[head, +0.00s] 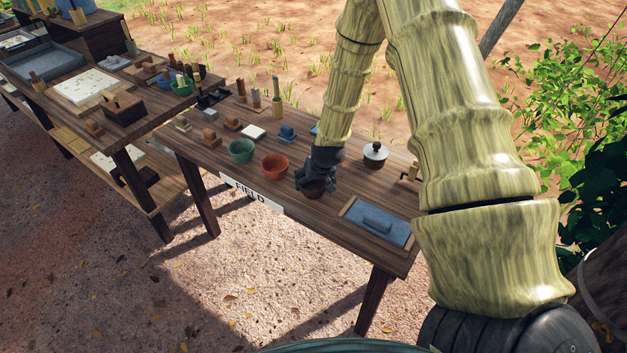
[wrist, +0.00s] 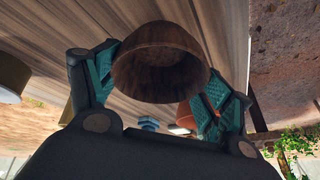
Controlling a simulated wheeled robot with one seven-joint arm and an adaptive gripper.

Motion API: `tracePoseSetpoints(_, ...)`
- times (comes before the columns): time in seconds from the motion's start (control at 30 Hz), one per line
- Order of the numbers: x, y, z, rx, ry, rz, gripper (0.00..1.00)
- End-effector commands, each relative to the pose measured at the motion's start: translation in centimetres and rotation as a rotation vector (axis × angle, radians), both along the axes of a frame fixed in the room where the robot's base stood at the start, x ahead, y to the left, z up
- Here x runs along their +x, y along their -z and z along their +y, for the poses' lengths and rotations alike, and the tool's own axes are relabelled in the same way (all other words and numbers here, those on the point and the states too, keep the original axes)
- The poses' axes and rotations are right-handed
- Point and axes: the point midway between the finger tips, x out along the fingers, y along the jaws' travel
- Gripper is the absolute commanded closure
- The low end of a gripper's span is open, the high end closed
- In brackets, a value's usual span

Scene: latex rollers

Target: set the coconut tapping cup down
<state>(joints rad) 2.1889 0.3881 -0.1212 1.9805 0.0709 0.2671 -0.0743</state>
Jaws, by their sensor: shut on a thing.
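The coconut tapping cup (head: 313,189) is a small dark brown bowl at the front part of the right-hand table (head: 345,222). My gripper (head: 318,178) is shut on it from above. In the wrist view the brown cup (wrist: 160,62) sits between the two teal-padded fingers of my gripper (wrist: 158,85). The table's planks show behind it. I cannot tell whether the cup's base touches the tabletop.
An orange-red bowl (head: 275,167) and a green bowl (head: 242,151) stand left of the cup. A blue-grey tray (head: 377,225) lies to its right. A white-lidded pot (head: 375,154) stands behind on the right. Several small blocks and tools sit farther left.

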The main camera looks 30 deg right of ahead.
Motion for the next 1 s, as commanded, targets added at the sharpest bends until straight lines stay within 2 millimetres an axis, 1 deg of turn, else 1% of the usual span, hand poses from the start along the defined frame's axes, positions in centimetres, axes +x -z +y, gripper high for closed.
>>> tracePoseSetpoints(0.17,0.0,0.3,0.0,0.0,0.0,0.0,0.44)
tracePoseSetpoints(0.2,0.0,0.3,0.0,0.0,0.0,0.0,0.18)
tracePoseSetpoints(0.27,0.0,0.2,0.0,0.0,0.0,0.0,0.07)
tracePoseSetpoints(0.3,0.0,0.2,0.0,0.0,0.0,0.0,0.0)
tracePoseSetpoints(0.67,0.0,0.2,0.0,0.0,0.0,0.0,0.0)
tracePoseSetpoints(0.87,-0.2,-0.5,0.1,0.0,0.0,-0.001,0.0)
tracePoseSetpoints(1.0,-0.7,-1.6,0.2,0.0,0.0,-0.002,0.0)
